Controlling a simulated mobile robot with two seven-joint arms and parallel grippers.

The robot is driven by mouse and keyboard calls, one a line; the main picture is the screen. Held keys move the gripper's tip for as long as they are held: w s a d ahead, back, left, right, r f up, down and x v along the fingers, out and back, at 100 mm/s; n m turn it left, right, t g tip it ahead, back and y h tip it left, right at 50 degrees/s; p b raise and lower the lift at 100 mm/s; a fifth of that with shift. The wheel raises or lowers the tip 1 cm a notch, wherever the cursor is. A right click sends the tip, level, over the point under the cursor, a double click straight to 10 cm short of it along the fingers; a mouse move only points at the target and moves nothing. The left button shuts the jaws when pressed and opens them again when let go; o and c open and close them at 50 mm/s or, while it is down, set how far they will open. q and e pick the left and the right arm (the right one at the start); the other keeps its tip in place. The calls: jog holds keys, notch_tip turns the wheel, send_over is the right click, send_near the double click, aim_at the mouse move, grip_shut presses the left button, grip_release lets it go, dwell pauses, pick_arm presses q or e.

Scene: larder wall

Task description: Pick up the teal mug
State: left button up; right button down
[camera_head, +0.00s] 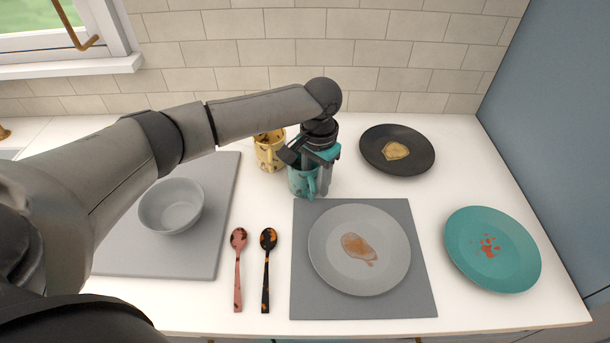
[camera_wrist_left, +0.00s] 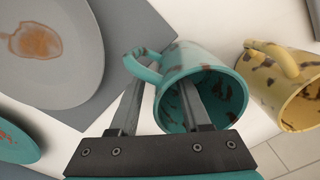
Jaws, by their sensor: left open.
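The teal mug (camera_head: 299,184), with brown patches, stands upright on the white counter in front of the yellow mug. It also shows in the left wrist view (camera_wrist_left: 187,58), its open mouth towards the camera and its handle (camera_wrist_left: 142,66) at the left. My left gripper (camera_head: 312,178) is open at the mug, reaching down from above. In the left wrist view my left gripper (camera_wrist_left: 162,88) has one finger inside the mug's mouth and the other outside by the handle, with the wall between them. Part of the mug is hidden behind the gripper in the head view.
The yellow mug (camera_head: 267,155) stands close behind and left. A dark plate (camera_head: 423,146) is at the back right, and a grey plate (camera_head: 325,262) lies on a grey mat (camera_head: 309,305) in front. Two spoons, a grey bowl (camera_head: 170,222) and a teal plate (camera_head: 516,230) lie around.

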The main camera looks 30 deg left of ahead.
pick_arm(q)
jog(key=shift+f, duration=0.15)
grip_shut()
dwell(1.4)
